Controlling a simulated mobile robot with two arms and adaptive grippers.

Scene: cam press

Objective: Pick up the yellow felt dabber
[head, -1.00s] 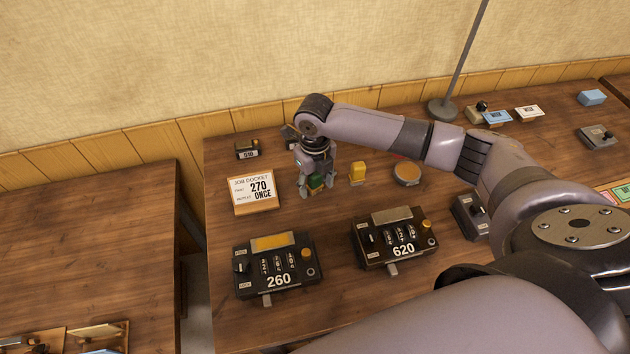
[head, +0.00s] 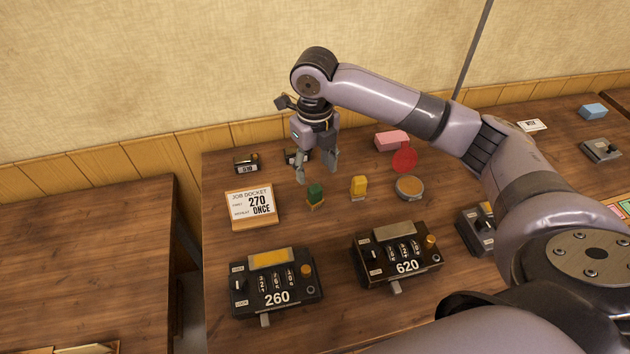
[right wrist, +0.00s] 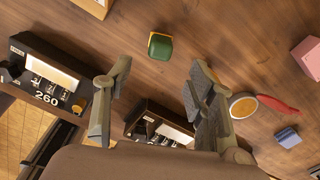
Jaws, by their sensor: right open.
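The yellow felt dabber (head: 359,186) stands upright on the table, between the green dabber (head: 315,195) and a round tin (head: 409,188). My right gripper (head: 317,174) is open and empty, pointing down above the table. In the head view it is up and to the left of the yellow dabber, over the green one's far side. In the right wrist view the open fingers (right wrist: 152,85) show with the green dabber (right wrist: 160,46) beyond them; I cannot make out the yellow dabber there. My left gripper is not in view.
Two black numbered presses, 260 (head: 276,282) and 620 (head: 399,254), stand nearer me. A job docket (head: 252,207) is at left. A pink block (head: 391,140) and a red disc (head: 404,158) lie behind the tin. My right arm crosses above the table's right part.

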